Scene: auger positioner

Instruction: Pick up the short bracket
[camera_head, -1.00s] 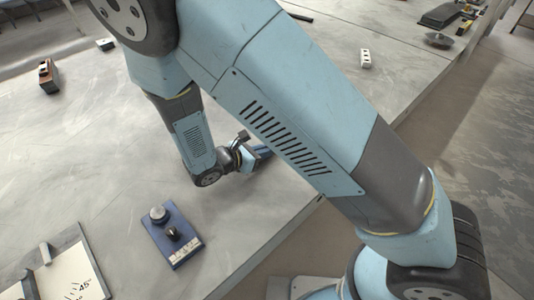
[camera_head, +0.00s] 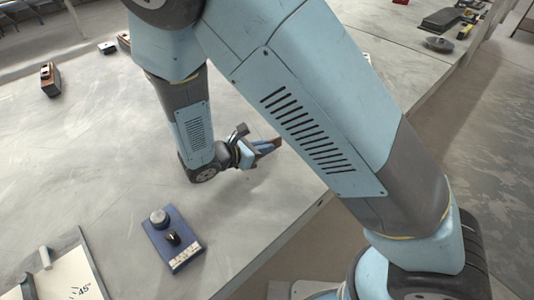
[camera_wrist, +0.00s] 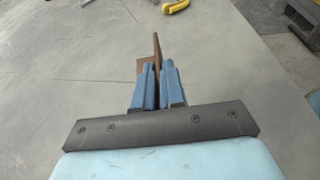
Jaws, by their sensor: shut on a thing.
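The short bracket, a brown angled piece (camera_wrist: 156,50), sits between the blue fingers of my gripper (camera_wrist: 157,72) in the wrist view. A thin upright part stands above the fingertips and a flat part shows at their left. My gripper is shut on it. In the head view my gripper (camera_head: 263,150) is at the centre, over the table near its right edge, with the brown bracket (camera_head: 276,143) at its tips. A shadow lies on the table below, apart from the fingers. The lower part of the bracket is hidden by the fingers.
A blue box with knobs (camera_head: 173,238) and a plate with angle marks (camera_head: 72,278) are on the near table (camera_head: 95,150). A brown block (camera_head: 50,79) is at the far left. In the wrist view a yellow handle (camera_wrist: 176,6) lies beyond the bracket. My arm hides part of the table.

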